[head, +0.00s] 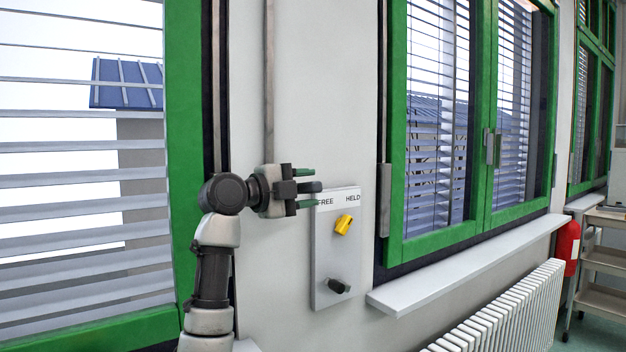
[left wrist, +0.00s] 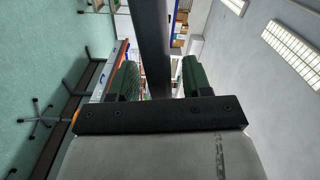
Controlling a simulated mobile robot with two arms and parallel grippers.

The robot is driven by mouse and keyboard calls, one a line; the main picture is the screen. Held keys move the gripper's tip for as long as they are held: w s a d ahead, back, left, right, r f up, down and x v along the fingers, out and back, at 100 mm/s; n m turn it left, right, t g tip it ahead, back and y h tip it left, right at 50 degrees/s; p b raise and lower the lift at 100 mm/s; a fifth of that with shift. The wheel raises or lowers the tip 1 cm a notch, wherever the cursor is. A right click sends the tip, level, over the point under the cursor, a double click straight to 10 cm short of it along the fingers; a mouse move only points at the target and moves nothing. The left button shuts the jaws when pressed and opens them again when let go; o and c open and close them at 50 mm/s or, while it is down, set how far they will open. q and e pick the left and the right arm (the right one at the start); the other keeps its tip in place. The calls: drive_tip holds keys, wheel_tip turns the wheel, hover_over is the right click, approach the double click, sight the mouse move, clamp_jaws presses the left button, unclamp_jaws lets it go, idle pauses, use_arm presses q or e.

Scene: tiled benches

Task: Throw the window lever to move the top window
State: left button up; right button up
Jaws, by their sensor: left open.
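My left gripper (head: 309,188) is open in front of the wall, with its green fingers one above the other, pointing right. A dark bar with a rounded end (head: 311,187) lies between the fingers, likely the lever's handle. In the left wrist view the dark bar (left wrist: 152,40) runs between the two green fingers (left wrist: 160,78), close to the left one, with a gap to the right one. A grey rod (head: 269,80) runs down the wall to behind the gripper. The top window is not clearly identifiable. My right gripper is out of view.
A wall panel (head: 323,262) marked FREE and HELD carries a yellow knob (head: 343,224) and a black knob (head: 339,286), just below and right of the gripper. Green-framed windows (head: 397,130) flank the wall. A sill (head: 460,264) and radiator (head: 505,312) jut out at right.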

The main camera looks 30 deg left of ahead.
use_arm(q)
drive_tip(key=shift+x, duration=1)
drive_tip(key=shift+c, duration=0.2)
clamp_jaws()
